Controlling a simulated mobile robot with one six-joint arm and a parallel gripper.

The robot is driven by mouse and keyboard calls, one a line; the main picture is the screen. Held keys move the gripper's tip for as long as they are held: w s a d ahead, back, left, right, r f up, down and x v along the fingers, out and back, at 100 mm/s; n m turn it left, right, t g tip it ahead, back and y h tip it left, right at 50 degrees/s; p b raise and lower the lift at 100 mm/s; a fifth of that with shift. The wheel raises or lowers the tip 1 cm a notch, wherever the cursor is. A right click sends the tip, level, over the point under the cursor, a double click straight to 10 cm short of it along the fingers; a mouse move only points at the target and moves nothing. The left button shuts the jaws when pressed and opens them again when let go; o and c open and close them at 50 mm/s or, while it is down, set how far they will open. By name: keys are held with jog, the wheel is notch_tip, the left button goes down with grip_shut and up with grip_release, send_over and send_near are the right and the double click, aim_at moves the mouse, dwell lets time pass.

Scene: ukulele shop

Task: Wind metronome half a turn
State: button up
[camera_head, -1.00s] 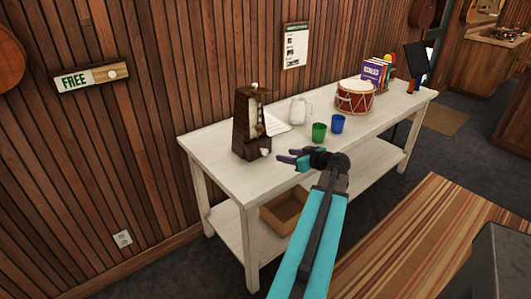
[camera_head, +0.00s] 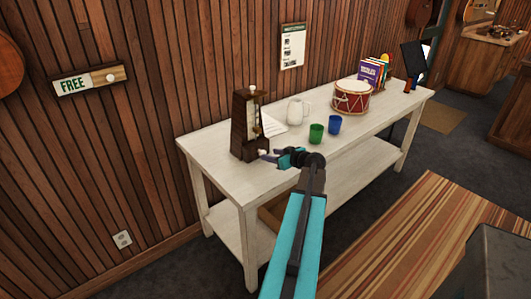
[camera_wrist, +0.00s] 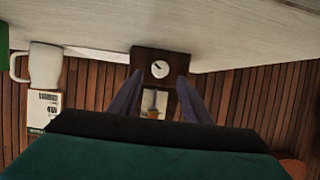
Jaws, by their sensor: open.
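The metronome (camera_head: 246,128), a dark brown wooden tapered block, stands upright near the left end of the white table. Its pale round winding knob (camera_head: 262,152) is low on the side facing my gripper. My gripper (camera_head: 267,155) is open, its fingertips at the knob. In the wrist view, which is upside down, the metronome (camera_wrist: 148,61) is straight ahead. There the knob (camera_wrist: 160,69), with a dark mark on its face, lies between the open fingers (camera_wrist: 158,80). I cannot tell whether either finger touches it.
The white table (camera_head: 205,160) also holds a white pitcher (camera_head: 295,112), a green cup (camera_head: 316,133), a blue cup (camera_head: 334,124), a red drum (camera_head: 351,98) and several books (camera_head: 372,72). A paper sheet (camera_head: 273,125) lies behind the metronome. The table's front left area is clear.

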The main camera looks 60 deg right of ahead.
aim_at(261, 152)
jog(key=shift+p+x, duration=0.6)
jog(key=shift+x, duration=1.95)
jog(key=c, duration=1)
